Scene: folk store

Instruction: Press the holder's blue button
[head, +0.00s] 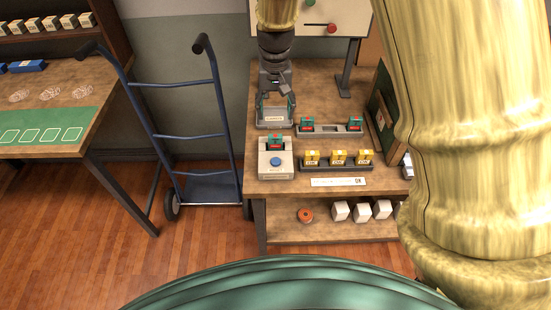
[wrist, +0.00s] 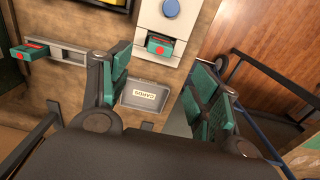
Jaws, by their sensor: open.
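The holder (head: 263,172) is a pale box on the workbench with a round blue button (head: 275,161) on its top near the front. A green pack with a red mark (head: 276,142) sits in the slot at its back. In the wrist view the holder (wrist: 148,24) is at the top, with the button (wrist: 171,8) near the upper edge and the green pack (wrist: 160,46) below it. My gripper (head: 276,107) is open and empty, with green-padded fingers, above the tray labelled CARDS (wrist: 145,95). It is behind the holder and apart from the button.
A grey rack (head: 331,128) with green packs at both ends stands right of my gripper. A rack of yellow packs (head: 338,165) is right of the holder, with a white label strip (head: 338,182) in front. A blue hand truck (head: 190,140) stands left of the bench.

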